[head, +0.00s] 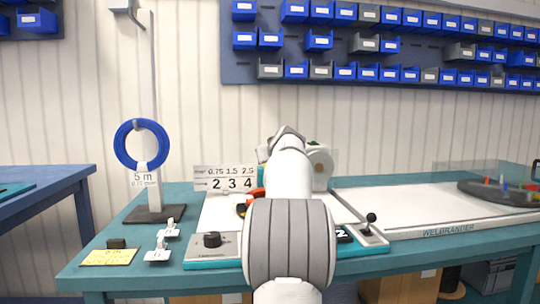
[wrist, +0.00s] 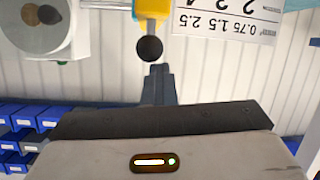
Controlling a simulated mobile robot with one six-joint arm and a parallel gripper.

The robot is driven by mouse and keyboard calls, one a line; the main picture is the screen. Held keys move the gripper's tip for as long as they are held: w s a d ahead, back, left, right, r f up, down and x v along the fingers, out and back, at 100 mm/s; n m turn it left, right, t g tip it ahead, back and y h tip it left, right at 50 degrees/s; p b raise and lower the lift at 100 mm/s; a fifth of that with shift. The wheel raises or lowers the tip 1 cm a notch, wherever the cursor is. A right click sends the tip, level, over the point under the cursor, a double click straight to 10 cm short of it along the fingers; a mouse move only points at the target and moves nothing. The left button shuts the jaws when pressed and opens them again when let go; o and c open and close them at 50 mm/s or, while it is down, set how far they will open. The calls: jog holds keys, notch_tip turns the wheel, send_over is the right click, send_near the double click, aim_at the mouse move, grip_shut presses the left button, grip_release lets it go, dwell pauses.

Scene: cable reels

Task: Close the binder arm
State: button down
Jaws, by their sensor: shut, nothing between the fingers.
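In the wrist view, which is upside down, my gripper (wrist: 160,78) is shut and empty, its fingers together. A round black knob (wrist: 150,48) sits just beyond the fingertips, under a yellow part (wrist: 152,8). This looks like the end of the binder arm, but most of it is out of view. I cannot tell whether the fingers touch the knob or how far the arm is swung. In the head view my own arm hides the gripper and most of the binder; only a small orange part (head: 256,194) shows beside it.
The teal bench carries a blue cable coil (head: 122,143) on a stand, a number sign (head: 225,178), a black dial (head: 212,240), a black-knobbed lever (head: 370,218) and a white roll (head: 321,168). A white panel (head: 430,205) lies right. Blue bins (head: 295,71) hang behind.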

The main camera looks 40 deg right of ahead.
jog(key=s+a, duration=0.5)
jog(key=s, duration=0.2)
jog(key=shift+s+a+r+b, duration=0.25)
jog(key=shift+a+r+b, duration=0.1)
jog(key=shift+a+r, duration=0.05)
jog(key=a+r+n+g+y+p, duration=0.25)
jog(key=a+y+p, duration=0.45)
jog(key=a+p, duration=1.7)
jog(key=s+a+f+n+g+p, duration=0.1)
jog(key=s+a+g+p, duration=0.6)
jog(key=s+a, duration=1.2)
jog(key=shift+s+a+f+n+y+p, duration=0.15)
jog(key=shift+a+f+n+y+p, duration=0.3)
jog(key=shift+p, duration=0.75)
